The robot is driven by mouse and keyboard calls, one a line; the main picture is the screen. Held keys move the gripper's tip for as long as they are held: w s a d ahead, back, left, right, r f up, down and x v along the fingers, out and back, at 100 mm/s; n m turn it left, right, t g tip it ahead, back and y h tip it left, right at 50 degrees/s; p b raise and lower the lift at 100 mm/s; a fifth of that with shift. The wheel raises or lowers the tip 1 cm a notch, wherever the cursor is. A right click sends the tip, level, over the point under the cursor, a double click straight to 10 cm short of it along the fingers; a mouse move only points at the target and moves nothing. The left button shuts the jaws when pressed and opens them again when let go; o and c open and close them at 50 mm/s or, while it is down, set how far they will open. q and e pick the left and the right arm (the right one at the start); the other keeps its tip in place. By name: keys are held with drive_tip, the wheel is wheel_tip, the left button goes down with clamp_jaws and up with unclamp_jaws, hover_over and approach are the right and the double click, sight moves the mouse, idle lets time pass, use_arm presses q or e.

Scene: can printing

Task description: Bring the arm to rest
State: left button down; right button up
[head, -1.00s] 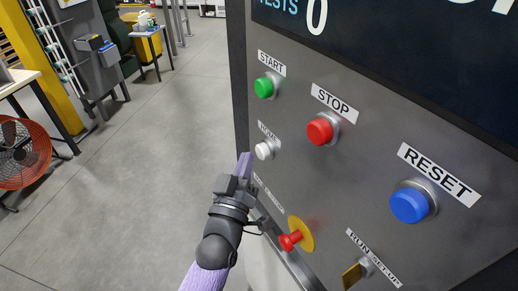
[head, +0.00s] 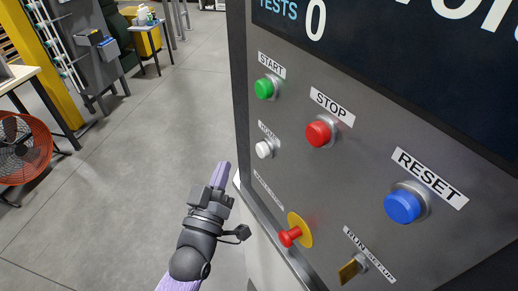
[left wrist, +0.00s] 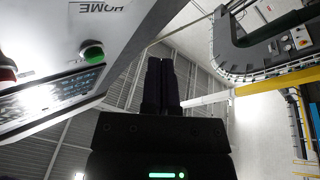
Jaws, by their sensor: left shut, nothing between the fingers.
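My left gripper (head: 221,176) is shut and empty in the head view. It is in front of the grey floor, left of the control panel's edge and apart from the buttons. Its shut fingers also show in the left wrist view (left wrist: 160,82), pointing up the picture. The purple and dark grey left arm comes in from the bottom of the head view. My right gripper is not in view.
The control panel (head: 330,195) fills the right side, with a green START button (head: 265,88), red STOP (head: 318,133), white button (head: 264,149), blue RESET (head: 404,204), red emergency knob (head: 289,236) and a key switch (head: 350,270). An orange fan (head: 20,148) stands far left. Open floor lies left of the panel.

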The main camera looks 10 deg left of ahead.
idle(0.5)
use_arm(q)
drive_tip(key=s+f+m+g+b, duration=0.1)
drive_tip(key=s+f+g+b, duration=0.35)
drive_tip(key=f, duration=0.95)
drive_tip(key=s+f+m+g+b, duration=0.15)
drive_tip(key=f+b, duration=0.55)
drive_tip(key=f, duration=0.7)
drive_tip(key=s+f+m+g+b, duration=0.15)
drive_tip(key=f+g+b, duration=0.3)
drive_tip(key=f, duration=1.05)
drive_tip(key=s+a+f+m+g+y+b, duration=0.1)
drive_tip(key=s+a+f+m+g+b, duration=0.2)
drive_tip(key=s+f+g+b, duration=0.7)
drive_tip(key=s+f+b, duration=0.5)
drive_tip(key=s+f, duration=1.2)
drive_tip(key=f, duration=0.2)
drive_tip(key=shift+s+a+f+y, duration=0.25)
drive_tip(key=shift+a+y, duration=0.05)
drive_tip(key=shift+a, duration=0.05)
